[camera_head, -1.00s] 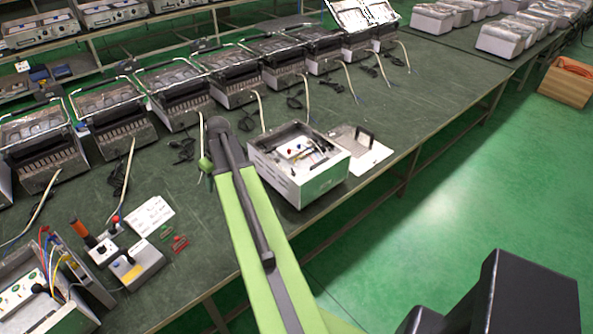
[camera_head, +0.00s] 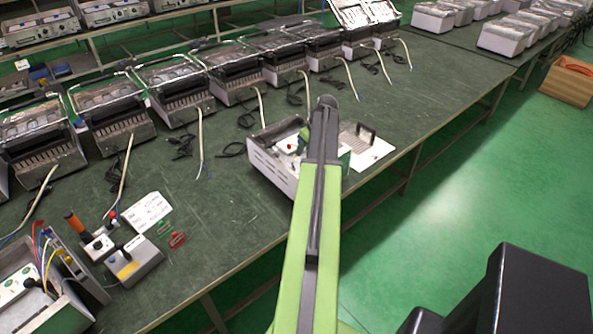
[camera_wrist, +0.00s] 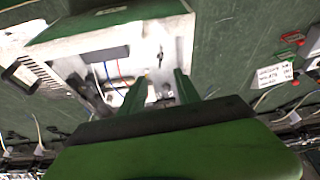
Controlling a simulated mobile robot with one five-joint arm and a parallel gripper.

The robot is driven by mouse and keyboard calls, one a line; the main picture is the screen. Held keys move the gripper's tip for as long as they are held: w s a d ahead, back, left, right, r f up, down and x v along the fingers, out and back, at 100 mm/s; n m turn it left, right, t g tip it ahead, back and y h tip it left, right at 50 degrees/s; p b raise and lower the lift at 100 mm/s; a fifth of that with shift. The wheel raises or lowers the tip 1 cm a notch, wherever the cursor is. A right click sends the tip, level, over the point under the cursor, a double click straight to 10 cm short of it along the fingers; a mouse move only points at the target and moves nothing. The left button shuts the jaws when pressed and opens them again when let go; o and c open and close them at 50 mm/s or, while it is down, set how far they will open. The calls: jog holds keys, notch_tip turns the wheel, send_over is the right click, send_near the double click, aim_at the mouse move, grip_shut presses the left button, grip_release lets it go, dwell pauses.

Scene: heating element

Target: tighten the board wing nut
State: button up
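The open white metal box (camera_head: 270,173) stands near the table's front edge, with a red knob (camera_head: 290,147) inside. My arm reaches over it and hides its right part. My green gripper (camera_wrist: 161,76) shows two fingers apart in the wrist view, with nothing clearly held between them. They point into the box, whose pale wall shows in the wrist view (camera_wrist: 90,45). Thin wires and dark parts lie inside, left of the fingers. The wing nut is too small and blurred to make out, and I cannot tell whether the fingers touch anything.
A flat white panel with a dark handle (camera_head: 372,152) lies right of the box. A grey switch box (camera_head: 137,265), a printed card (camera_head: 147,211) and red and green clips lie to the left. Several heaters with cables line the table's back. The table behind the box at right is clear.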

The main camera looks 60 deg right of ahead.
aim_at(294, 168)
jog(key=b+x, duration=1.1)
jog(key=x, duration=0.2)
jog(key=shift+w+f, duration=0.15)
jog(key=shift+f, duration=0.05)
jog(key=shift+r, duration=0.15)
jog(key=shift+c, duration=0.2)
grip_shut()
